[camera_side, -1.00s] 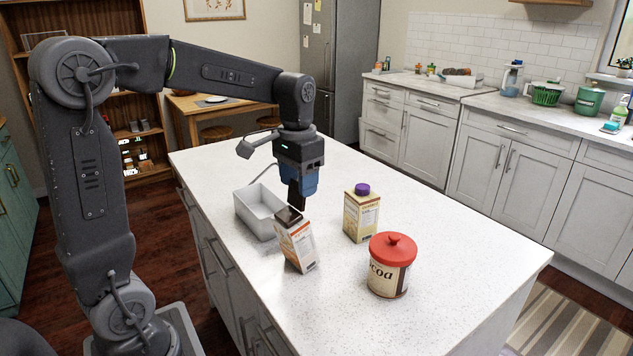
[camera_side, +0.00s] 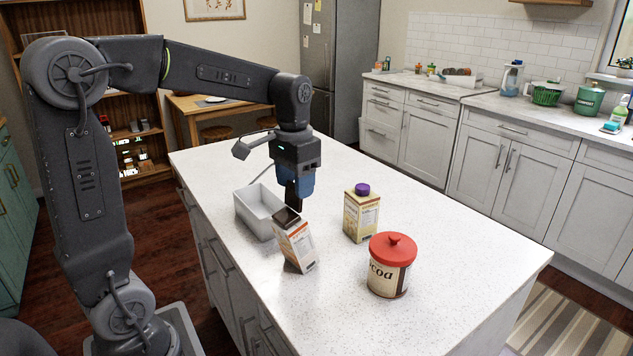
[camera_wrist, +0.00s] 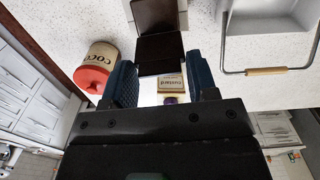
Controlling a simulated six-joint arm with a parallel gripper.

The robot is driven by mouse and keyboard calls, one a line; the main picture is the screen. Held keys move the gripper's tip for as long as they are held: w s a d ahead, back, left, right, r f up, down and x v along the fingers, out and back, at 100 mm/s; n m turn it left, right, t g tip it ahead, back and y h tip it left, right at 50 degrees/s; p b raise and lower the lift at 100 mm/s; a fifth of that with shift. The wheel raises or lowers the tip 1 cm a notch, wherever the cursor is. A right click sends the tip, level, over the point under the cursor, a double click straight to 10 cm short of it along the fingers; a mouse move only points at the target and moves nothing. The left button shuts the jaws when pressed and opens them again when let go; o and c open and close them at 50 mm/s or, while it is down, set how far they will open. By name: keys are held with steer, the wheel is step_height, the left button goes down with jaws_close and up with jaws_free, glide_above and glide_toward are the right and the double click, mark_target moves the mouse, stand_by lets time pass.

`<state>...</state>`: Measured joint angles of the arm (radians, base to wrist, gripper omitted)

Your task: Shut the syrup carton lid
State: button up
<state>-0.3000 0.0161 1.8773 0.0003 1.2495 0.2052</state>
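The syrup carton, taken to be the white and orange one (camera_side: 299,248) with a dark brown top (camera_side: 286,217), stands on the counter and looks tilted in the side view. In the wrist view two dark brown panels (camera_wrist: 160,54) show just ahead of the fingers, seemingly its top; I cannot tell how far the lid is open. My gripper (camera_side: 293,206) points down just behind the carton's top. In the wrist view its two blue fingers (camera_wrist: 162,68) are apart with nothing held between them. Contact with the lid cannot be made out.
A custard carton (camera_side: 361,215) with a purple cap stands to the right. A red-lidded cocoa tin (camera_side: 389,279) is at front right. A light grey bin (camera_side: 243,212) is close on the left; its wooden-gripped handle (camera_wrist: 266,71) shows in the wrist view. The counter's right part is clear.

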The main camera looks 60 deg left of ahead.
mark_target(292, 198)
steer(key=shift+s+r, duration=0.1)
steer(key=shift+s, duration=0.15)
stand_by(0.3)
steer(key=shift+s, duration=0.25)
stand_by(0.8)
steer(key=o, duration=0.4)
steer(key=shift+r, duration=3.4)
steer(key=s+d+t, duration=0.1)
steer(key=s+d, duration=0.1)
steer(key=s+d+f+t, duration=0.1)
steer(key=s+d, duration=0.1)
steer(key=s+d+f, duration=0.1)
steer(key=s+d, duration=0.1)
steer(key=s, duration=0.1)
steer(key=shift+d+m+t, duration=0.3)
steer(key=shift+t, duration=0.1)
steer(key=s+d+f+t, duration=0.1)
steer(key=s, duration=0.1)
steer(key=s+d+f+t, duration=0.1)
steer(key=s+f, duration=0.1)
steer(key=s+d+f, duration=0.2)
steer(key=shift+s+t, duration=0.1)
steer(key=shift+t, duration=0.3)
